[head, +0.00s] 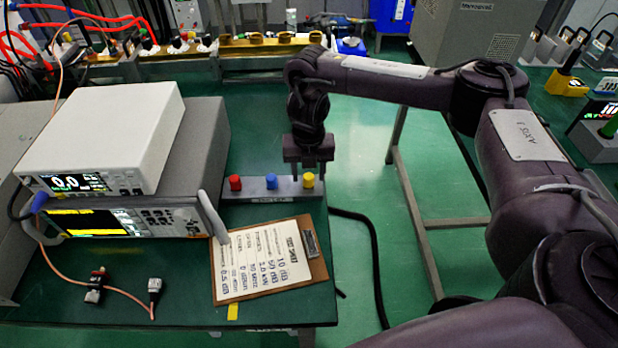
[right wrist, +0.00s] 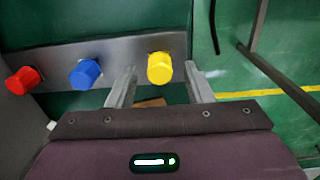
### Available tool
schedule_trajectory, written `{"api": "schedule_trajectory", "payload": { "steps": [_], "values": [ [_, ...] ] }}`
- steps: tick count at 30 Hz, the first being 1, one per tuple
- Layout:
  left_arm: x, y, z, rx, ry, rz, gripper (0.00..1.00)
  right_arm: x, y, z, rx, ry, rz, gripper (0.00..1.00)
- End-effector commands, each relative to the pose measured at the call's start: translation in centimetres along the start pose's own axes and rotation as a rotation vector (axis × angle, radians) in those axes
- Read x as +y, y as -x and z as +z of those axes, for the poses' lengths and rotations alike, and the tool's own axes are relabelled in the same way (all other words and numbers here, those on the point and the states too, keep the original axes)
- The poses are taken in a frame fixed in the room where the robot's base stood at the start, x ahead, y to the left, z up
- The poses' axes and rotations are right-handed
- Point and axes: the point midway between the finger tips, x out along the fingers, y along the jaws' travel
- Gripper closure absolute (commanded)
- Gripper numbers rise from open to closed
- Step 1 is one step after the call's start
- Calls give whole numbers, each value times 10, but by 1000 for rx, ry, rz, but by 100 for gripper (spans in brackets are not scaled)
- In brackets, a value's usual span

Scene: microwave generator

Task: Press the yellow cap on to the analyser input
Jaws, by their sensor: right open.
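The yellow cap (head: 308,181) stands at the right end of a grey rack (head: 245,194), beside a blue cap (head: 271,181) and a red cap (head: 235,183). My right gripper (head: 308,172) is open above the yellow cap, pointing down. In the right wrist view the yellow cap (right wrist: 160,68) shows between the two open fingers (right wrist: 160,72); contact cannot be told. The grey analyser (head: 125,222) with a yellow-lit display sits on the bench at left. Its input cannot be made out clearly. My left gripper is out of view.
A white instrument (head: 105,135) stands on the analyser. A clipboard (head: 262,262) lies in front of the rack. A thin orange cable (head: 75,285) and small connectors (head: 154,288) lie on the green bench. The bench's right edge is just past the rack.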

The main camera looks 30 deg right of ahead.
Motion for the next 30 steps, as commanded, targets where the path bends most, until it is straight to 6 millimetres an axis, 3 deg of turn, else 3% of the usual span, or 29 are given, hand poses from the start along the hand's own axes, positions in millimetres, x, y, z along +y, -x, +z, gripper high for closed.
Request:
{"api": "schedule_trajectory", "payload": {
  "steps": [4,14,30],
  "values": [
    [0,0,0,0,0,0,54,0,0,0,0,0,0,56],
    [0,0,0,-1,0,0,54,0,0,0,0,0,0,99],
    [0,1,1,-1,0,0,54,0,1,0,0,0,0,100]
  ]
}}
